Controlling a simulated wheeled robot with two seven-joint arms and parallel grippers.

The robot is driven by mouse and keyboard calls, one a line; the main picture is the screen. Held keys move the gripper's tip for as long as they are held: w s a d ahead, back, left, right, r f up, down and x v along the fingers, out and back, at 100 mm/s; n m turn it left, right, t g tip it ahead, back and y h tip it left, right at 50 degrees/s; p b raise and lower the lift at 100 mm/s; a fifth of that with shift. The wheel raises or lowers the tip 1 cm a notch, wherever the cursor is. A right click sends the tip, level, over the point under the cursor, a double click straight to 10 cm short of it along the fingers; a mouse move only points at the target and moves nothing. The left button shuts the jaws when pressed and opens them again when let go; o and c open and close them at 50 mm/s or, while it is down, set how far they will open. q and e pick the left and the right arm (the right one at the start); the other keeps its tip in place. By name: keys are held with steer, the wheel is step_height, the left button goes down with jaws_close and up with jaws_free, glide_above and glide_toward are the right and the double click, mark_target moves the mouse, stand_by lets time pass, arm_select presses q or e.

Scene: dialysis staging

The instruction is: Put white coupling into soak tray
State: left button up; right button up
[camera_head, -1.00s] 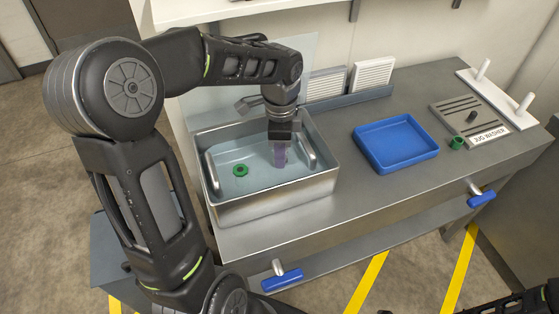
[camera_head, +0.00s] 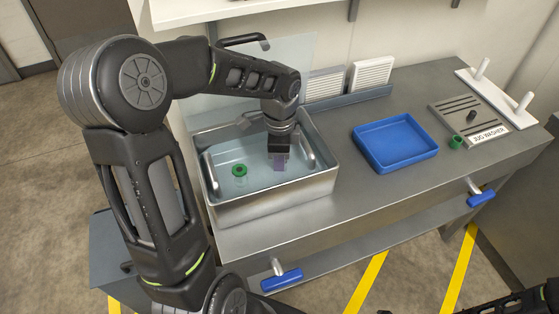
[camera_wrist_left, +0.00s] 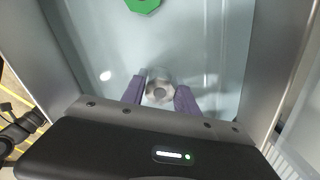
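A steel soak tray (camera_head: 285,197) with water in it stands at the left of the bench. My left gripper (camera_head: 279,163) points down inside it, its purple fingers low near the tray's right side. In the left wrist view a pale grey-white round piece with a dark centre, perhaps the white coupling (camera_wrist_left: 159,89), sits between the purple fingertips (camera_wrist_left: 161,86). The fingers flank it closely; I cannot tell whether they grip it. In the head view the piece is hidden. Only part of my right arm shows at the bottom right; its gripper is out of view.
A green coupling (camera_head: 240,171) lies in the steel tray, left of my gripper. An empty blue tray (camera_head: 395,144) stands to the right. Another green piece (camera_head: 455,142) is beside the jug washer plate (camera_head: 468,117). Bare bench lies between the two trays.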

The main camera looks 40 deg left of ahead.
arm_select(q)
steer(key=o, duration=0.3)
steer(key=shift+r, duration=0.2)
step_height(320, 180, up, 12)
steer(key=shift+r, duration=0.1)
stand_by(0.4)
stand_by(0.6)
